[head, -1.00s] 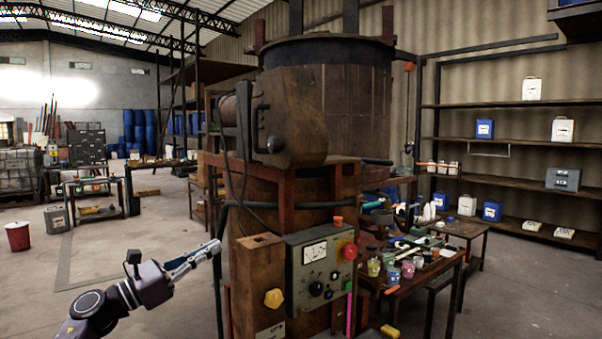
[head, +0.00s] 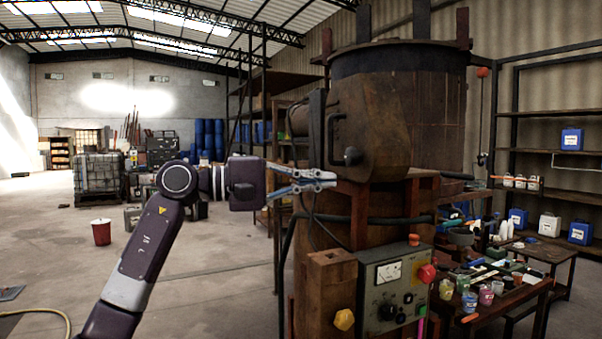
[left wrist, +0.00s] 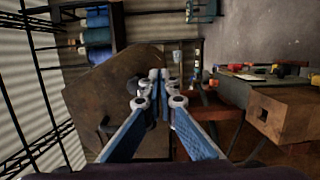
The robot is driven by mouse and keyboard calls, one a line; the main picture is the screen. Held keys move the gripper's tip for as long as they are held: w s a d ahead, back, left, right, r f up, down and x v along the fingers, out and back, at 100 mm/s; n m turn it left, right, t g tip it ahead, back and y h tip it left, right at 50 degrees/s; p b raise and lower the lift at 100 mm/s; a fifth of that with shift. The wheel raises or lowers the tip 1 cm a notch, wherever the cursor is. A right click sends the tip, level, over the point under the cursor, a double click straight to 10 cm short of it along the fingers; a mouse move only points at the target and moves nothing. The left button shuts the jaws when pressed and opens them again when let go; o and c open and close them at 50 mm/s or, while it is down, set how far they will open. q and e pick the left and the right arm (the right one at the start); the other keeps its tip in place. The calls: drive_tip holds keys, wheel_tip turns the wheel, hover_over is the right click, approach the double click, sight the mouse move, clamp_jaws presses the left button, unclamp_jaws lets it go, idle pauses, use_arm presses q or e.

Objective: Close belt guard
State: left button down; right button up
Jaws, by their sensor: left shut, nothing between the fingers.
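The belt guard (head: 385,125) is a rusty brown metal cover on the side of the wooden vat. In the left wrist view the closed fingers (left wrist: 157,78) overlap the guard's brown plate (left wrist: 100,85). My right gripper is not in view.
A control box (head: 392,290) with dials and a red button is fixed below the guard. A wooden box (head: 330,272) and hanging black cables stand beside it. A cluttered bench (head: 500,295) is at the right. The floor at left is open, with a red bucket (head: 101,232).

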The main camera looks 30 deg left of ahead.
sight(367, 178)
use_arm(q)
drive_tip(key=p+x, duration=0.2)
drive_tip(key=x, duration=0.3)
drive_tip(key=shift+w+d+r, duration=0.1)
drive_tip(key=shift+w+d, duration=0.5)
